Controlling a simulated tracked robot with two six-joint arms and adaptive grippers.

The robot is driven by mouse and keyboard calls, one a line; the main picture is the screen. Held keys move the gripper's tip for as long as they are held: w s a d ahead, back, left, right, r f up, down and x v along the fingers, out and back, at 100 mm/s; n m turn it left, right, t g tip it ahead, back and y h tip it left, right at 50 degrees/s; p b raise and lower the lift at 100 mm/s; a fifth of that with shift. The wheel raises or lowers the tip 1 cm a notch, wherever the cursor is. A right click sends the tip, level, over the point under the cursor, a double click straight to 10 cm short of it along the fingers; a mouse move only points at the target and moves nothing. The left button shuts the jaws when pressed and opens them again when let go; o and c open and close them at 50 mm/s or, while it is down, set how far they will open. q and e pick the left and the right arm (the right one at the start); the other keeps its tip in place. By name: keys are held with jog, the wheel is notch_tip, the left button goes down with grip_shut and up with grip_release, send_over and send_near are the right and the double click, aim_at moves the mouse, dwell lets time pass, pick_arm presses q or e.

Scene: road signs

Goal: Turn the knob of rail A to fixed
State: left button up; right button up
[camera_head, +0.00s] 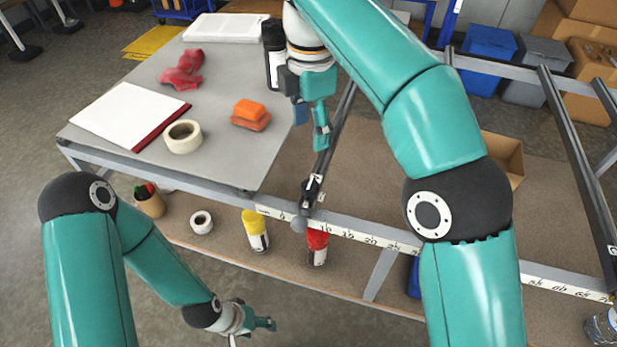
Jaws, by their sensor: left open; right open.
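A dark rail (337,128) runs from the back to the front of the metal frame, by the table's right edge. A second dark rail (577,165) is at the far right. My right gripper (311,125) is open and empty above the near rail, behind the knob and apart from it; it hides part of that rail. My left gripper (253,332) is open and empty, low in front of the frame.
The grey tabletop (225,165) holds a tape roll (183,136), orange blocks (250,115), a red cloth (182,70) and a white binder (130,115). Yellow (255,230) and red (317,245) bottles stand on the lower shelf. A ruler strip (365,236) edges the frame.

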jog(key=b, duration=0.3)
send_over(310, 184)
notch_tip(310, 184, down, 8)
jog(key=shift+r, duration=0.15)
notch_tip(310, 184, down, 7)
jog(key=shift+f+b, duration=0.15)
jog(key=shift+b, duration=0.65)
jog(key=c, duration=1)
jog(key=shift+a, duration=0.15)
jog(key=shift+c, duration=0.7)
